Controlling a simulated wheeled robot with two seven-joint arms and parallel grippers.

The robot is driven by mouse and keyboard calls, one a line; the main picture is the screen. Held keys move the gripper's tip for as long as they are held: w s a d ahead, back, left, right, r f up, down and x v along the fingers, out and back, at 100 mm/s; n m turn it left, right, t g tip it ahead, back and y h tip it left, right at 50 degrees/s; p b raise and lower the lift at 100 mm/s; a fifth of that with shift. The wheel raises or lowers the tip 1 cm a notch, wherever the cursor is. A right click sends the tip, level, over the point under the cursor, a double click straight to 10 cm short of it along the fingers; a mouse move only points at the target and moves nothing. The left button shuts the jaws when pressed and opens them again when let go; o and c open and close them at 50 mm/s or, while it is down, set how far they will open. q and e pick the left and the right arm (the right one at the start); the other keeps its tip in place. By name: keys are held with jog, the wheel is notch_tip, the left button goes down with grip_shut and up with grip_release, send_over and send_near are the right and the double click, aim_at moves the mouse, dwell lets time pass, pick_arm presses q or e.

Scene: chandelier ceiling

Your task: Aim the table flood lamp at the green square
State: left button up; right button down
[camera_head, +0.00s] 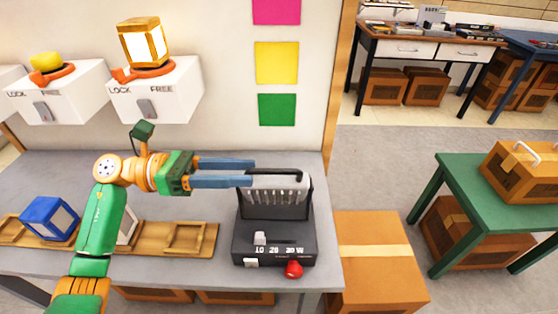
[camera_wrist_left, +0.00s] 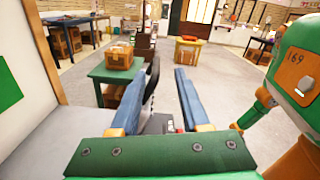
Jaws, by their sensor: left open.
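The table flood lamp (camera_head: 273,250) stands on the grey table near its right end, with a dark base, a red knob and a ribbed head under a black handle bar. The green square (camera_head: 277,110) is on the wall above and behind the lamp, lowest in a column of colored squares. My left gripper (camera_head: 250,172) is open, its blue fingers reaching right to the lamp's handle bar. In the left wrist view the open fingers (camera_wrist_left: 160,78) have a dark curved part, likely the handle, between them. Contact cannot be told. My right gripper is out of view.
A wooden tray (camera_head: 205,245) with a blue block (camera_head: 50,218) lies left of the lamp, under my left arm. Wall boxes with an orange-framed lamp (camera_head: 143,42) and a yellow lamp (camera_head: 46,62) are above. A cardboard box (camera_head: 375,285) stands right of the table.

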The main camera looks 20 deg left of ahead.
aim_at(274, 169)
pick_arm(q)
jog(key=x, duration=0.2)
jog(key=p+x, duration=0.1)
jog(key=x, duration=0.1)
jog(key=p+x, duration=0.1)
jog(key=x, duration=0.1)
jog(key=shift+w, duration=0.4)
jog(key=shift+d+f+p, duration=0.1)
jog(key=shift+d+p, duration=0.2)
jog(key=shift+d, duration=0.15)
jog(key=shift+w, duration=0.1)
jog(key=shift+c, duration=0.2)
grip_shut()
jog(key=shift+w, duration=0.1)
